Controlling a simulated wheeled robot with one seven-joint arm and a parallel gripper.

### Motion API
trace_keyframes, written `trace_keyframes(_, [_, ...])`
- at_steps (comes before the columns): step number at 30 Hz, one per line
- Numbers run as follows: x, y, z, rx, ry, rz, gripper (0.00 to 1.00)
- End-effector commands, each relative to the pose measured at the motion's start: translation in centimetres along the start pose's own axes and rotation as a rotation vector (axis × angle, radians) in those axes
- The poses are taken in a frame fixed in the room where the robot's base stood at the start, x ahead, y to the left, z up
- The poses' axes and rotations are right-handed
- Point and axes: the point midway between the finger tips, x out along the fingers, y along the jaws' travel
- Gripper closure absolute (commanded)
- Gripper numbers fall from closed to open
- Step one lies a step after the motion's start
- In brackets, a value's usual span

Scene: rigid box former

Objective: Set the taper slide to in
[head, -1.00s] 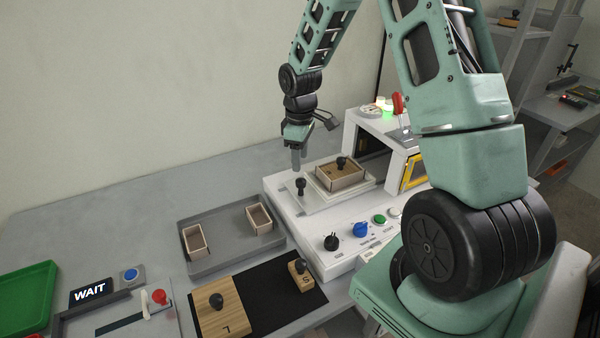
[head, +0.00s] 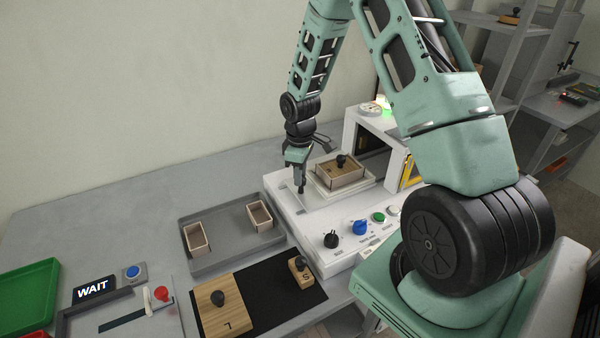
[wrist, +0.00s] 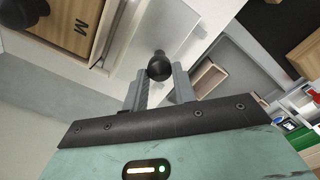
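The white machine (head: 290,228) has a pale flat slide plate (head: 322,201) on its top, which I take for the taper slide; no label for it is readable. Its black ball knob (wrist: 159,65) shows in the wrist view at the fingertips, roughly between them. My gripper (head: 301,187) points down over the plate's left end, its fingers (wrist: 161,82) apart around the knob. A gap to the finger on the right is visible; contact on the left is unclear. In the head view the fingers hide the knob.
An open box (head: 338,177) with a knobbed M block (wrist: 75,25) sits right of the knob. Dark, blue and green controls (head: 360,228) line the machine's front. A grey tray (head: 222,257) with two small boxes stands left. A sign (head: 92,289) reads WAIT.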

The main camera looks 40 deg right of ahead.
Motion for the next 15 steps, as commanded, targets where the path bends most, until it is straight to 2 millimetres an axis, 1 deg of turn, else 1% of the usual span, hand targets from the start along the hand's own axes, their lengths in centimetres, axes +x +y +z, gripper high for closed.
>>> trace_keyframes(5, [-0.1,0.2,0.2,0.001,0.0,-0.001,1.0])
trace_keyframes(8, [-0.1,0.8,0.8,0.002,-0.001,0.0,1.0])
trace_keyframes(11, [-0.1,1.9,1.9,0.004,-0.001,0.0,1.0])
trace_keyframes(15, [-0.2,3.9,4.0,0.007,-0.001,0.0,1.0])
